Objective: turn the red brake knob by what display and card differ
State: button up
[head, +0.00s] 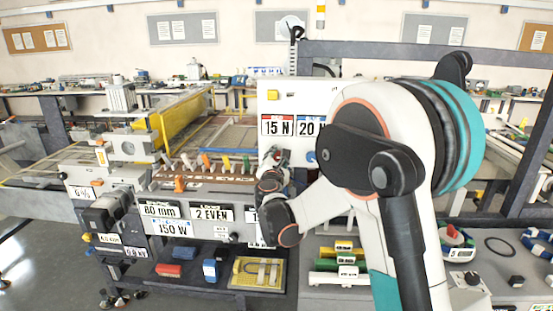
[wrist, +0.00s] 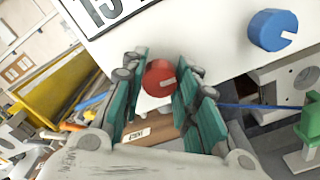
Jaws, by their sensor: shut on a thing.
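The red brake knob (wrist: 159,76) sits on the white panel in the wrist view, with a pale pointer mark on its face. The teal finger pads of my gripper (wrist: 160,84) are on both sides of it, shut on the knob. In the head view my gripper (head: 271,172) is at the panel's lower part and hides the knob. A red-topped card reading 15 N (head: 276,125) is on the white panel (head: 285,95). Beside it is a blue-topped card reading 20 N (head: 310,125), partly behind my arm. I cannot make out a brake display.
A blue knob (wrist: 272,30) is right of the red one in the wrist view. Cards reading 80 mm (head: 160,210) and 2 EVEN (head: 212,214) hang on the machine front. A yellow guard (head: 180,120) stands left of the panel. A yellow tray (head: 240,273) lies below.

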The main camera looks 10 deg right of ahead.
jog(key=m, duration=0.4)
jog(key=shift+m, duration=0.3)
jog(key=m, duration=0.4)
jog(key=shift+f+m, duration=0.1)
jog(key=shift+m, duration=0.2)
jog(key=o, duration=1.1)
jog(key=shift+c, duration=0.2)
jog(key=v, duration=1.2)
